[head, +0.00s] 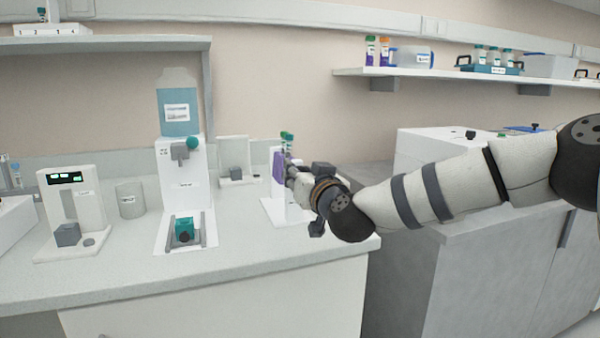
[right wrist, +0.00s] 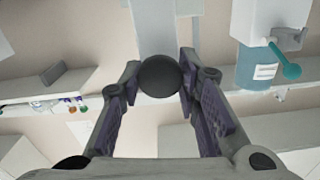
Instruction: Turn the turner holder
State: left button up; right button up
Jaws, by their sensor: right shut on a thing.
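My right gripper (head: 282,165) reaches in from the right to a white stand (head: 272,210) near the bench's right end. In the right wrist view, the gripper (right wrist: 160,85) is shut on a dark round knob (right wrist: 160,72), with a purple-padded finger on each side. A pale grey upright part is behind the knob. Green-capped tubes (head: 287,138) show just above the gripper in the head view. The gripper hides much of the stand, so I cannot tell how its holder is turned. My left gripper is not in view.
A white dispenser with a blue bottle (head: 180,115) stands mid-bench, a teal block (head: 184,230) at its base. A display device (head: 75,215) and grey cup (head: 131,198) are left. A smaller white stand (head: 236,155) is behind. The bench front (head: 120,280) is clear.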

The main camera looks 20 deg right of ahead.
jog(key=shift+m, duration=1.7)
jog(key=shift+d+f+m+p, duration=0.15)
jog(key=shift+m+p, duration=0.15)
jog(key=shift+m, duration=1.6)
jog(key=shift+f+m, duration=0.1)
jog(key=shift+m, duration=3.5)
jog(key=shift+f+m+b, duration=0.1)
jog(key=shift+m+b, duration=0.35)
jog(key=shift+m, duration=1.15)
jog(key=shift+f+m+b, duration=0.1)
jog(key=shift+m+b, duration=0.3)
jog(key=shift+m, duration=1.3)
jog(key=shift+m+b, duration=0.75)
jog(key=shift+m, duration=1.35)
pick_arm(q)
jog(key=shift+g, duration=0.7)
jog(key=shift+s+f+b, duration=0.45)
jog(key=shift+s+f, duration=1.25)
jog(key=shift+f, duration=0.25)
pick_arm(e)
jog(key=shift+m, duration=1.2)
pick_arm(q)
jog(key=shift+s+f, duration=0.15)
pick_arm(e)
jog(key=shift+m, duration=0.5)
